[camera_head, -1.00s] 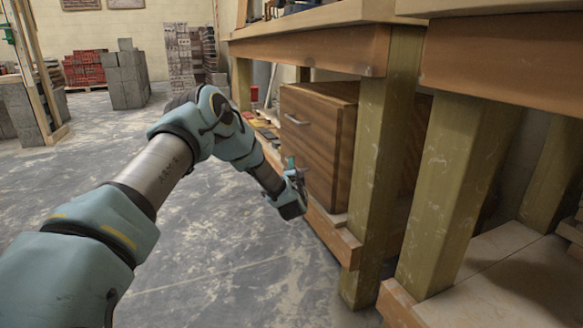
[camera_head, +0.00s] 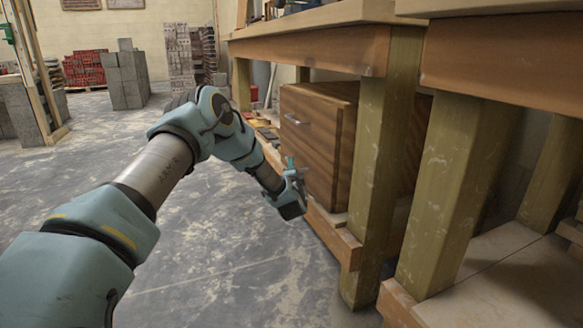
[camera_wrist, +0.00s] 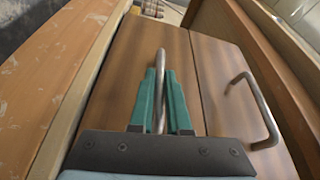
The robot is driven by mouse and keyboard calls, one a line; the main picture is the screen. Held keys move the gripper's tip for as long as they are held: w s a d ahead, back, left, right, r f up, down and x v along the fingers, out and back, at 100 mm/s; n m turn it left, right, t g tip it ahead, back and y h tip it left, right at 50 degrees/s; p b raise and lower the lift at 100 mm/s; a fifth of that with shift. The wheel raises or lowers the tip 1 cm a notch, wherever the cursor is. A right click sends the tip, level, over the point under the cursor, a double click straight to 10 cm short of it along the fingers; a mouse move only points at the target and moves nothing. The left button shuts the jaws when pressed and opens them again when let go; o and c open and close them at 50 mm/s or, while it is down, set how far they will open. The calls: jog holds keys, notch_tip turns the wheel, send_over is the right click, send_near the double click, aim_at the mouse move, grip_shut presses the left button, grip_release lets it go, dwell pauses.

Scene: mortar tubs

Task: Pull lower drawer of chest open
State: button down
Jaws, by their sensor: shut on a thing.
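The brown wooden chest (camera_head: 325,150) stands on the low shelf under the workbench. Its upper drawer handle (camera_head: 297,119) is in plain view, and my gripper (camera_head: 293,172) is lower down at the front. In the wrist view the lower drawer (camera_wrist: 125,80) is on the left and the upper drawer (camera_wrist: 218,65) on the right, with its curved metal handle (camera_wrist: 262,105) free. My gripper's green fingers (camera_wrist: 161,85) are shut on the lower drawer's metal handle (camera_wrist: 161,55). The two drawer fronts look about flush.
A thick wooden bench leg (camera_head: 370,170) stands close to the right of the chest. The shelf's front rail (camera_head: 335,235) runs below it. A second bench (camera_head: 500,60) is at the right. The concrete floor (camera_head: 220,255) in front of the chest is clear.

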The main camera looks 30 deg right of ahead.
dwell(0.4)
jog(key=w+a+p, duration=0.2)
jog(key=a+p, duration=0.6)
jog(key=a, duration=1.3)
jog(key=shift+w, duration=0.25)
jog(key=shift+a, duration=0.1)
jog(key=c, duration=0.9)
grip_release()
jog(key=p+v, duration=0.3)
jog(key=v, duration=0.7)
jog(key=shift+s+a, duration=0.15)
jog(key=shift+s, duration=0.2)
